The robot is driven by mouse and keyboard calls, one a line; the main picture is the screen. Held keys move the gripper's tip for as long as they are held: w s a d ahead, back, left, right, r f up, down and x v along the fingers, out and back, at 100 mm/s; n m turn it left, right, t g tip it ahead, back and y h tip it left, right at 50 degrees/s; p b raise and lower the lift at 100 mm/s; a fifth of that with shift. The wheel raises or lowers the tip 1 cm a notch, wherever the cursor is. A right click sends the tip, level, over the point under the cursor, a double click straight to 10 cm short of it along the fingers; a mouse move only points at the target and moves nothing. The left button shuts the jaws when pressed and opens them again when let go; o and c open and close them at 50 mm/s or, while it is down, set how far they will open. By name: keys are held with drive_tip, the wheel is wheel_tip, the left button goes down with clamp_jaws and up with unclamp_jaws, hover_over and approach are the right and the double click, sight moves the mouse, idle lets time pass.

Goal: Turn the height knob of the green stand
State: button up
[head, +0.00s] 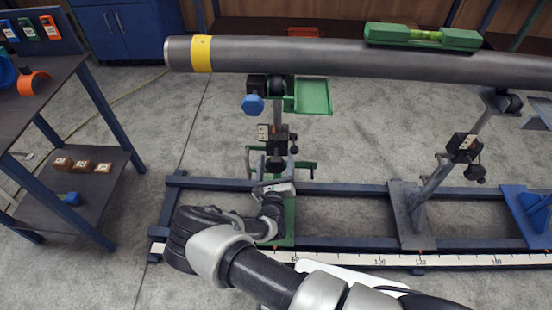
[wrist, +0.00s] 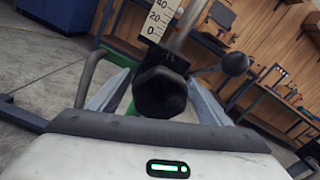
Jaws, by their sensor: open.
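The green stand (head: 290,235) holds up the left part of the long grey pipe (head: 300,57), with its scaled column upright above a green base. A dark faceted knob (wrist: 160,92) is large in the wrist view, in front of the white scale (wrist: 160,18). I take it to be the height knob; in the head view my gripper seems to cover it. My gripper (head: 275,188) is at the stand's lower column. In the wrist view my gripper (wrist: 158,80) is open, one finger on each side of the knob. Whether the fingers touch it I cannot tell.
A black ball-ended lever (wrist: 235,63) sits right of the knob. A blue rail frame (head: 345,190) with a ruler (head: 340,262) lies on the floor. A second stand (head: 445,175) stands right; a shelf table (head: 70,180) is left.

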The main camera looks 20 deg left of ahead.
drive_tip(key=p+v, duration=0.2)
drive_tip(key=v, duration=1.5)
drive_tip(key=shift+w+d+r, duration=0.1)
